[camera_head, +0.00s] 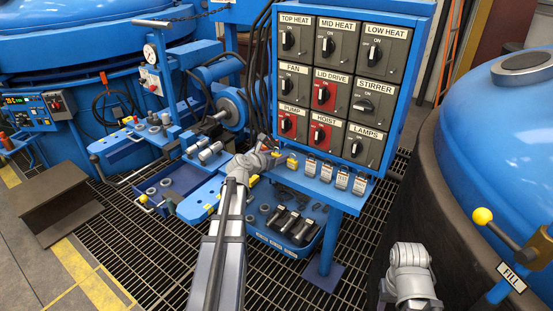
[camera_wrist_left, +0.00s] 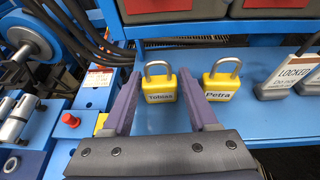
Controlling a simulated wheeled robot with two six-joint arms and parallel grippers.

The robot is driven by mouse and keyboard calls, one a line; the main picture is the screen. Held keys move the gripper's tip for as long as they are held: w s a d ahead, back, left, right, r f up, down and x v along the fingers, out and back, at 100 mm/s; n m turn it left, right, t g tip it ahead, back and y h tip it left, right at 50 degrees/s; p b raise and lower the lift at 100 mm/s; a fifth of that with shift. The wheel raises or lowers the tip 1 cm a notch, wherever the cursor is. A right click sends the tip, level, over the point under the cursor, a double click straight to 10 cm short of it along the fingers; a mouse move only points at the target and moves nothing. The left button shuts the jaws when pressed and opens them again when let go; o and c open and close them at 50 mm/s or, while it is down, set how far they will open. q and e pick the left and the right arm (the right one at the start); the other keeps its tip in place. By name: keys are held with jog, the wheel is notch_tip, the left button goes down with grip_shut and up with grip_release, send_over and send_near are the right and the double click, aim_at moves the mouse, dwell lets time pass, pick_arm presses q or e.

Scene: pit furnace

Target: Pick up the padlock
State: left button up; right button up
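Two yellow padlocks with grey shackles stand side by side on the blue shelf below the switch panel. The left padlock (camera_wrist_left: 160,86), labelled "Tobias", is between the fingertips of my left gripper (camera_wrist_left: 158,78) in the left wrist view. The right padlock (camera_wrist_left: 221,84), labelled "Petra", stands just outside the right finger. My left gripper is open, and there is a gap between each finger and the left padlock. In the head view, my left gripper (camera_head: 270,157) is at the shelf's left end, beside the small yellow padlocks (camera_head: 291,163).
The switch panel (camera_head: 336,75) rises behind the shelf. Several tagged grey lockout devices (camera_head: 342,180) stand to the right of the padlocks. A blue tray (camera_head: 260,231) with dark-handled items lies below. Black cables (camera_wrist_left: 75,30) hang at the left.

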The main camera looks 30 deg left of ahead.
pick_arm(q)
grip_shut()
jog(key=shift+r, duration=0.1)
dwell(0.5)
notch_tip(320, 180, up, 18)
jog(key=p, duration=1.8)
